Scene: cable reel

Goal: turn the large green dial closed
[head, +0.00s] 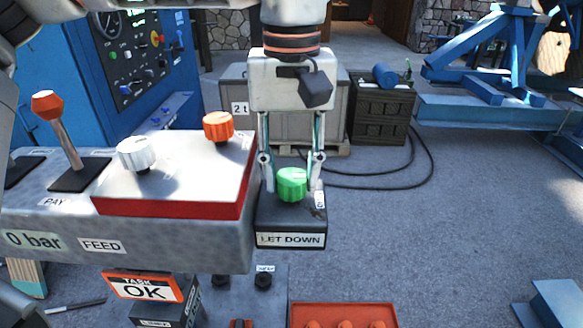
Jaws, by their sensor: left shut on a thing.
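The large green dial (291,184) sits on top of a dark box labelled "LET DOWN" (291,239), at the right end of the grey console. My left gripper (291,180) points down over it from above. Its two fingers stand on the left and right sides of the dial and are shut on it. The dial's top and front show between the fingers. Its turn position cannot be read from here. My right gripper is not in view.
Left of the dial, a red-edged panel (172,212) carries a white knob (137,154) and an orange knob (218,126). An orange-topped lever (60,130) stands further left. Below are a "TASK OK" sign (142,287) and a red tray (343,311). Floor (450,220) at right is mostly clear.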

